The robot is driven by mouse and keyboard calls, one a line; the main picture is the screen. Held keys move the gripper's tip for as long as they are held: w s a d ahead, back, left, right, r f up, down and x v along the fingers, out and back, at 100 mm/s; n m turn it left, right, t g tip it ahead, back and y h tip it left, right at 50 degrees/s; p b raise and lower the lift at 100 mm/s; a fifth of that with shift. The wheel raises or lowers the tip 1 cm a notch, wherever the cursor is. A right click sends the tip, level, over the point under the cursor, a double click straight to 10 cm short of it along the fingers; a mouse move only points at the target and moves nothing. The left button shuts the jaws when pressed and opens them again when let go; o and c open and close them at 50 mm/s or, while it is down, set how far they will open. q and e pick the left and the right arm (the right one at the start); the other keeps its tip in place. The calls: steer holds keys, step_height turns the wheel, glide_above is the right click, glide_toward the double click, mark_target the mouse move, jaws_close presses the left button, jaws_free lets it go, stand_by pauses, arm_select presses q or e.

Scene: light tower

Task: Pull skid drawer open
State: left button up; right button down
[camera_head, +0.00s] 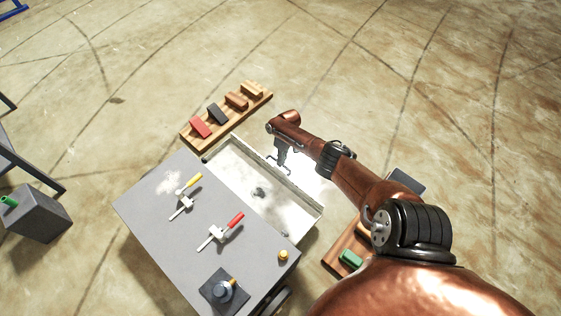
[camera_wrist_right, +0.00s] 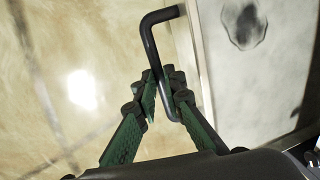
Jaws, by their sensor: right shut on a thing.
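The skid drawer (camera_head: 240,168) is a pale, shallow tray that stands out from the grey-topped skid (camera_head: 150,205), with its inside showing. Its dark bent bar handle (camera_wrist_right: 149,42) is on the drawer's outer face in the right wrist view. My right gripper (camera_head: 283,164) is at the drawer's outer side in the head view. In the right wrist view its green fingers (camera_wrist_right: 160,97) are closed on the lower part of the handle. A dark patch (camera_wrist_right: 245,25) lies on the drawer floor. My left gripper is not in view.
Clamps with a yellow handle (camera_head: 191,182) and a red handle (camera_head: 235,219) sit on the skid top. A wooden rack with coloured blocks (camera_head: 187,140) lies beyond the drawer. Another wooden rack (camera_head: 336,262) is at right. Open floor lies beyond.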

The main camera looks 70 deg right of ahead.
steer(key=c, duration=2)
jaws_free()
steer(key=shift+r, duration=0.1)
steer(key=r, duration=0.3)
steer(key=d+r, duration=0.1)
steer(key=r, duration=0.3)
steer(key=s+d+r, duration=0.1)
steer(key=r, duration=0.3)
steer(key=shift+r, duration=0.25)
steer(key=shift+w, duration=0.1)
